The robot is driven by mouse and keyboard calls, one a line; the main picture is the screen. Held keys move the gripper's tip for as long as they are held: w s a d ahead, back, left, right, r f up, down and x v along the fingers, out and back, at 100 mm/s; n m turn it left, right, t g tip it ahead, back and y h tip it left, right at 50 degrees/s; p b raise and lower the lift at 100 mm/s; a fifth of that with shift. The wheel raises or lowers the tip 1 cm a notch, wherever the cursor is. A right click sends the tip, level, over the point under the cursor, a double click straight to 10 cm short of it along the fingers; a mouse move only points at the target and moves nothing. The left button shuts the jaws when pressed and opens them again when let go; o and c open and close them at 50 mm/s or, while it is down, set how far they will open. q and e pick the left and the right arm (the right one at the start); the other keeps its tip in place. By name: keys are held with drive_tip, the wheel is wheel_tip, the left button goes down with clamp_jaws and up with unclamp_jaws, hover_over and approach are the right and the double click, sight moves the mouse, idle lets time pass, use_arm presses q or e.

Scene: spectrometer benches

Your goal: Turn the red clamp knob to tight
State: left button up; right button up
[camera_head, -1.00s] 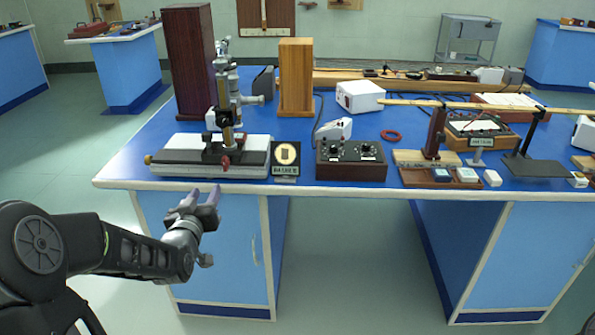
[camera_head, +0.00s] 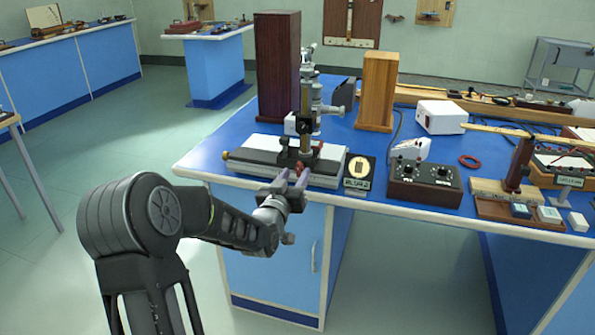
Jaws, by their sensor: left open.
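The red clamp knob (camera_head: 299,168) is small and sits low on the front of the travelling microscope (camera_head: 305,118), at the front left of the blue bench. The microscope stands on a white and dark base (camera_head: 255,158). My left gripper (camera_head: 293,177) is open at the bench's front edge, its fingers pointing up toward the knob. In the picture the knob shows between the fingertips, partly covered by them. I cannot tell whether they touch it. The knob's turn is too small to read. My right gripper is not in view.
A tall dark-red block (camera_head: 277,68) and a lighter wooden block (camera_head: 376,90) stand behind. The floor to the left is free.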

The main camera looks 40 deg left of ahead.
sight(299, 169)
use_arm(q)
drive_tip(key=shift+x, duration=1.25)
clamp_jaws()
